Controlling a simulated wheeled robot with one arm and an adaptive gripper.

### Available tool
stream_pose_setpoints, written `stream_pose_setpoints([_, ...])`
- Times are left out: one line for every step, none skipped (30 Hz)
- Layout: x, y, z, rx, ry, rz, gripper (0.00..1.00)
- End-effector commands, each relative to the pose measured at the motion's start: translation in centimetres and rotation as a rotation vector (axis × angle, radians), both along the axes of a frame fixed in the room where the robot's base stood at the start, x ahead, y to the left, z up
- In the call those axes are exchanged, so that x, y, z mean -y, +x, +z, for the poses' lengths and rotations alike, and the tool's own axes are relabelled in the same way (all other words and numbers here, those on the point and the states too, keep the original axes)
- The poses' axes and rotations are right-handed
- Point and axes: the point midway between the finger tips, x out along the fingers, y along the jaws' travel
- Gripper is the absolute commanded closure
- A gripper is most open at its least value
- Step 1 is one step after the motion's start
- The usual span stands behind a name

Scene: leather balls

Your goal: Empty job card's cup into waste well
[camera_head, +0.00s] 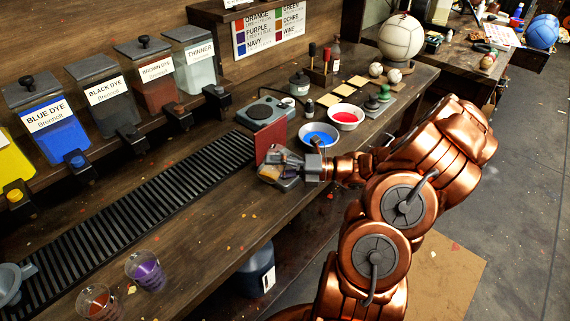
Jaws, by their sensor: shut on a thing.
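My gripper (288,174) is over the front edge of the bench, beside a red upright panel (270,140). Its fingers are closed around a small clear cup (268,173), which shows a little orange and is mostly hidden by the fingers. Two other clear cups stand at the near left of the bench, one with red-brown liquid (98,303) and one with purple liquid (147,271). A sign (268,32) with colour names such as orange, purple and navy hangs on the back wall. I cannot tell which thing is the job card or the waste well.
A long black slotted grate (140,222) runs along the bench below the dye tanks (50,120). A blue-filled bowl (319,135) and a red-filled bowl (346,117) sit just beyond my gripper. A grey funnel (12,284) is at the left edge. A dark container (256,270) stands below the bench.

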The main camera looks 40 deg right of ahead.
Motion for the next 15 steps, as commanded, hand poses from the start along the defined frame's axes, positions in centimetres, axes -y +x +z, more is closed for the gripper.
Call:
stream_pose_setpoints([0.03,0.02,0.1,-0.002,0.004,0.0,0.8])
stream_pose_setpoints([0.04,0.03,0.1,-0.003,0.006,0.0,0.8])
stream_pose_setpoints([0.06,0.04,0.07,-0.005,0.009,0.0,0.8])
stream_pose_setpoints([0.07,0.04,0.05,-0.006,0.011,0.001,0.8])
stream_pose_setpoints([0.08,0.06,0.04,-0.007,0.012,0.0,0.8])
stream_pose_setpoints([0.1,0.06,0.01,-0.008,0.016,0.0,0.8])
stream_pose_setpoints([0.12,0.07,-0.01,-0.011,0.017,0.0,0.8])
stream_pose_setpoints([0.09,0.08,-0.02,-0.011,0.02,0.0,0.8])
stream_pose_setpoints([0.1,0.1,-0.03,-0.013,0.023,0.0,0.8])
stream_pose_setpoints([0.13,0.11,-0.04,-0.014,0.025,0.0,0.8])
stream_pose_setpoints([0.17,0.12,-0.05,-0.015,0.028,0.0,0.8])
stream_pose_setpoints([0.23,0.13,-0.07,-0.016,0.03,0.0,0.8])
stream_pose_setpoints([0.25,0.15,-0.07,-0.017,0.032,0.0,0.8])
stream_pose_setpoints([0.27,0.16,-0.08,-0.019,0.035,0.0,0.8])
stream_pose_setpoints([0.3,0.17,-0.1,-0.02,0.037,0.0,0.8])
